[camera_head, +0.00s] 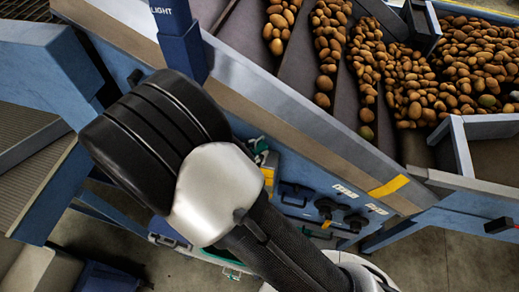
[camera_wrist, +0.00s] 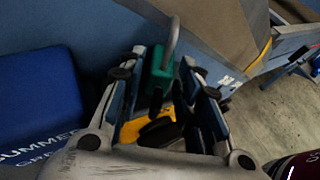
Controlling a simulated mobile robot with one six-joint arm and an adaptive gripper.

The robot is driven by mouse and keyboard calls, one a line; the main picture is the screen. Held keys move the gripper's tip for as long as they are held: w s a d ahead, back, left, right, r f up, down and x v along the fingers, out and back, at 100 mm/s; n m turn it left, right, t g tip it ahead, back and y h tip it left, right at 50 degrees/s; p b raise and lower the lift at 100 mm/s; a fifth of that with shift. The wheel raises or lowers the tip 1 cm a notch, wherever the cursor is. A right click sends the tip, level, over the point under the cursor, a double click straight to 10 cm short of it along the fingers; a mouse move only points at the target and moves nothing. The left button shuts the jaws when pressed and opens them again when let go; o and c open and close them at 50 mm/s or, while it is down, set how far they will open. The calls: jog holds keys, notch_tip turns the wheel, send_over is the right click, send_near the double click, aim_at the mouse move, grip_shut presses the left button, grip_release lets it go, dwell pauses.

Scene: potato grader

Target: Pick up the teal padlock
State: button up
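The teal padlock (camera_wrist: 160,78) shows in the wrist view, with its grey shackle pointing up the picture. My gripper (camera_wrist: 164,66) is open, with one finger to the left and one to the right of the padlock. The fingertips are close to its sides; I cannot tell whether either touches. The padlock's lower part is partly hidden by dark shapes between the fingers. In the head view my arm hides most of the gripper, and only a small teal-green patch shows beside the wrist.
A yellow part (camera_wrist: 155,129) with a dark round piece lies between the fingers in the wrist view. A blue lettered box (camera_wrist: 38,105) is at the left. In the head view, the grader's blue side panel (camera_head: 290,125) runs below belts of potatoes (camera_head: 405,85). Dark control knobs (camera_head: 340,212) stick out nearby.

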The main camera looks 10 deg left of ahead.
jog(key=shift+c, duration=0.4)
grip_shut()
jog(key=shift+r, duration=0.15)
